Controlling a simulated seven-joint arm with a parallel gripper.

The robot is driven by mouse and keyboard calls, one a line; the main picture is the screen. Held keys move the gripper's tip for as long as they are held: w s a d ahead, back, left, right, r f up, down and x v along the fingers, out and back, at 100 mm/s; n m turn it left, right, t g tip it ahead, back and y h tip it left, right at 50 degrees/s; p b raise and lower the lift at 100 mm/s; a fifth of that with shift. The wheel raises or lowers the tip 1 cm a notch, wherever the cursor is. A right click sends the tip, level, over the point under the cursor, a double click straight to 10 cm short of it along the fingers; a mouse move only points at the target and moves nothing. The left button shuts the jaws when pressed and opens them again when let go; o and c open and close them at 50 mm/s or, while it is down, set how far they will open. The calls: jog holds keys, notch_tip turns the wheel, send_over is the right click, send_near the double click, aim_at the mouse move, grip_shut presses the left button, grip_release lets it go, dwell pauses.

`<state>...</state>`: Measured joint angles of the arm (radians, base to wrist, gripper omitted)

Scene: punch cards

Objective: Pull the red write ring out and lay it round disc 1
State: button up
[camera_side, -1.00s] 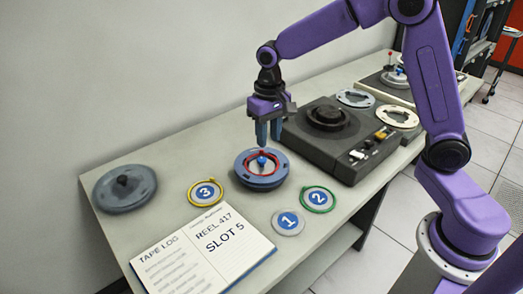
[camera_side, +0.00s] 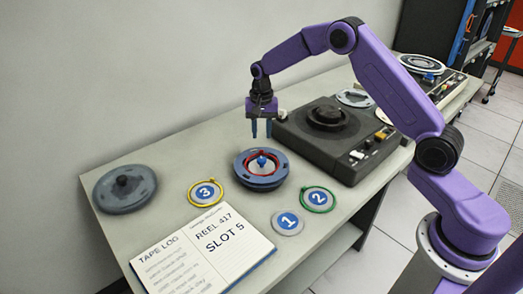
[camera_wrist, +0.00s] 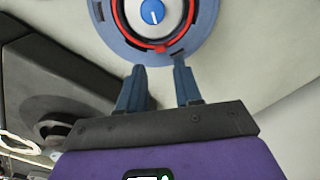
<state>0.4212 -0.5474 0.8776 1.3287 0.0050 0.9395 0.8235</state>
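The red write ring (camera_side: 248,168) sits in the round blue-grey reel (camera_side: 262,182), around a hub with a blue knob (camera_side: 262,160). In the wrist view the ring (camera_wrist: 160,48) shows a small tab on its near side, close to my fingertips. My gripper (camera_side: 261,134) points down above the back of the reel, open and empty; its fingers are apart in the wrist view (camera_wrist: 160,72). Disc 1 (camera_side: 288,222) lies bare on the table, front right of the reel. Disc 2 (camera_side: 318,198) has a green ring around it, and disc 3 (camera_side: 205,192) a yellow one.
A dark tape machine (camera_side: 328,135) stands right of the reel. A grey reel (camera_side: 125,188) lies at the far left. An open tape log (camera_side: 203,250) lies at the front edge, reading reel 417, slot 5. The table between reel and wall is clear.

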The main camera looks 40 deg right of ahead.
aim_at(262, 150)
jog(key=shift+f, duration=3.1)
jog(key=shift+c, duration=0.3)
grip_shut()
